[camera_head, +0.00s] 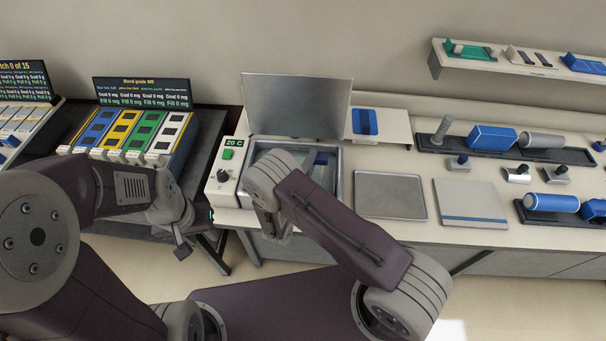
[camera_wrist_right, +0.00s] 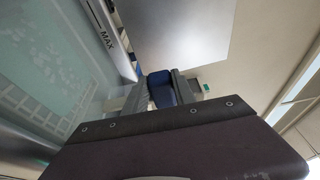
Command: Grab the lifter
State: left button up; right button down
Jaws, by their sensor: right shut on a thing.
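My right arm reaches over the front of the open water bath (camera_head: 332,178), and its wrist covers part of the basin. In the right wrist view my right gripper (camera_wrist_right: 163,92) is shut on a dark blue piece (camera_wrist_right: 160,86), which looks like the handle of the lifter. The rest of the lifter cannot be made out there. In the head view the right fingertips are hidden behind the wrist. A bluish shape (camera_head: 321,158) shows inside the basin. My left gripper (camera_head: 182,250) hangs in front of the left table; its opening cannot be judged.
The bath's lid (camera_head: 297,105) stands raised behind it, and a control panel (camera_head: 227,170) is on its left. To the right are a blue piece on a white plate (camera_head: 364,121), a grey tray (camera_head: 390,195) and a flat pad (camera_head: 470,204). Coloured bins (camera_head: 130,135) stand left.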

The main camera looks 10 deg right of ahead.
dwell(0.6)
notch_tip(320, 180, up, 10)
jog(key=shift+r+b, duration=0.1)
jog(key=shift+b, duration=0.3)
